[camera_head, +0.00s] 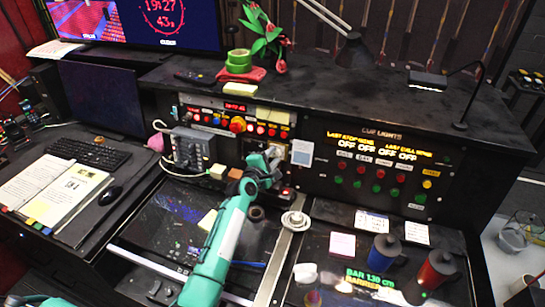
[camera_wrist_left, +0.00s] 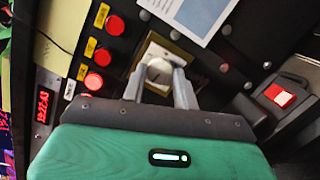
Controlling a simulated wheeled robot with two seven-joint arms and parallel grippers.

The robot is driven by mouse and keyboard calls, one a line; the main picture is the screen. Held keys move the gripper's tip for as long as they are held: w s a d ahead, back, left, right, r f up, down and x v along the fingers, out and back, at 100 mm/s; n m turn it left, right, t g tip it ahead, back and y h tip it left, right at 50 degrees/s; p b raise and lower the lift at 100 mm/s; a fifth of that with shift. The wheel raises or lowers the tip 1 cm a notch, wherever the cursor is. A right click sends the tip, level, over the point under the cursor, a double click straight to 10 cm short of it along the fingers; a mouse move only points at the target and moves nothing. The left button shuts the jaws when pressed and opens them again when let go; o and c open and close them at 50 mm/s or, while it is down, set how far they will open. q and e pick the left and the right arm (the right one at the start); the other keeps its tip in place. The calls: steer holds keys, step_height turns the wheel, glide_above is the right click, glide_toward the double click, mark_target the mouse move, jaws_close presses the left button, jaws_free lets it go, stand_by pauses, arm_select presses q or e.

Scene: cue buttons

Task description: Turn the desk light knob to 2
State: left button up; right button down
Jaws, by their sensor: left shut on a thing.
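The knob (camera_wrist_left: 159,70) is a round pale knob on a cream plate (camera_wrist_left: 150,50) on the black panel, seen in the left wrist view. My left gripper (camera_wrist_left: 160,85) has its two grey fingers on either side of the knob and is shut on it. In the head view the left gripper (camera_head: 272,158) reaches the panel at the centre, and its own body hides most of the knob there. I cannot read any number marks around the knob. My right gripper does not show.
Red buttons (camera_wrist_left: 103,57) with yellow labels line the panel beside the knob. A red rocker switch (camera_wrist_left: 280,95) is on the other side. A white paper (camera_head: 302,153) is close to the gripper. A round white control (camera_head: 295,221) is on the desk below.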

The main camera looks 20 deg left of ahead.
arm_select(q)
steer(key=m+p, duration=0.1)
steer(key=m, duration=0.3)
steer(key=shift+r+m+g, duration=0.15)
steer(key=shift+m+g, duration=0.25)
steer(key=m+p, duration=0.1)
steer(key=m, duration=0.2)
steer(key=shift+m+g, duration=0.3)
steer(key=shift+m+p, duration=0.45)
steer(key=shift+m, duration=0.15)
steer(key=o, duration=1)
steer(key=shift+c, duration=0.2)
